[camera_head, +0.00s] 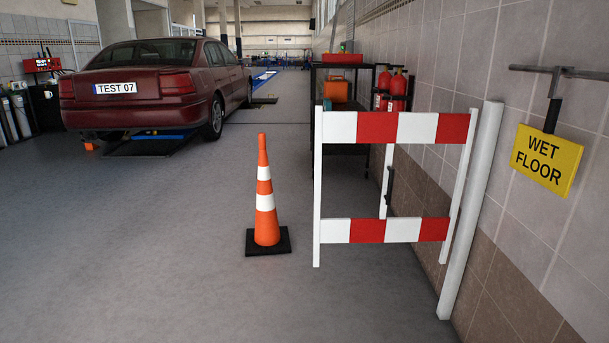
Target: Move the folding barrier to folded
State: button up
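The folding barrier (397,128) stands upright at the right of the head view, with red and white boards at top and bottom between white uprights. Its right end is beside a thick white post (470,210) along the tiled wall, and its boards reach left from there over the floor. A shorter white upright (386,182) shows between the boards, with a dark vertical handle (390,185) on or beside it. I cannot tell how the panels are hinged. My gripper is not in view.
An orange and white cone (265,200) stands on the floor left of the barrier. A yellow sign (546,160) hangs from a wall bar at right. Behind the barrier are a dark shelf (335,130) and red extinguishers (398,85). A red car (160,85) is back left. Foreground floor is clear.

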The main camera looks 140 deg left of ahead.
aim_at(390, 128)
jog(key=u, duration=4.1)
jog(key=i, duration=1.5)
